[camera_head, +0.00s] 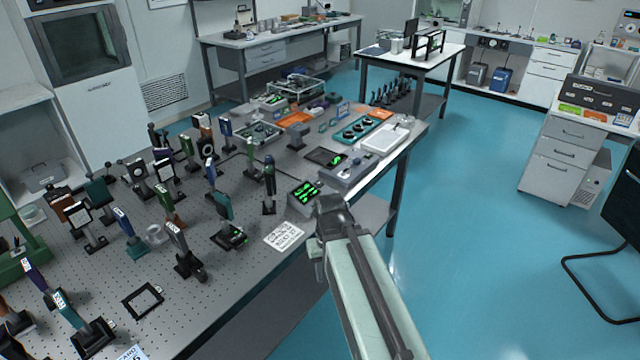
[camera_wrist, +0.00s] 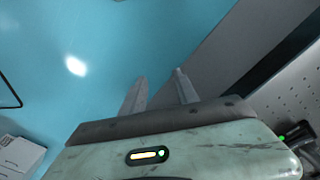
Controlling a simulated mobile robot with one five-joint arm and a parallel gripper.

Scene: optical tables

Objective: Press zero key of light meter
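A dark box with bright green readouts (camera_head: 304,191) sits at the front edge of the perforated optical table. It may be the light meter, but its labels and zero key are too small to read. A dark panel with a green digit (camera_head: 326,157) and a grey box with a small screen (camera_head: 352,171) lie just behind it. My gripper (camera_head: 329,203) shows at the table's edge, right beside the green-readout box; its fingers are hard to make out there. In the wrist view, my gripper (camera_wrist: 158,84) is open and empty, its two fingers apart above the blue floor.
A printed white card (camera_head: 284,236) lies left of my gripper on the optical table (camera_head: 215,290). Several post-mounted optics crowd the table's left and middle. A white tray (camera_head: 385,138) is farther back. The blue floor (camera_head: 465,230) to the right is open, up to a black chair (camera_head: 600,270).

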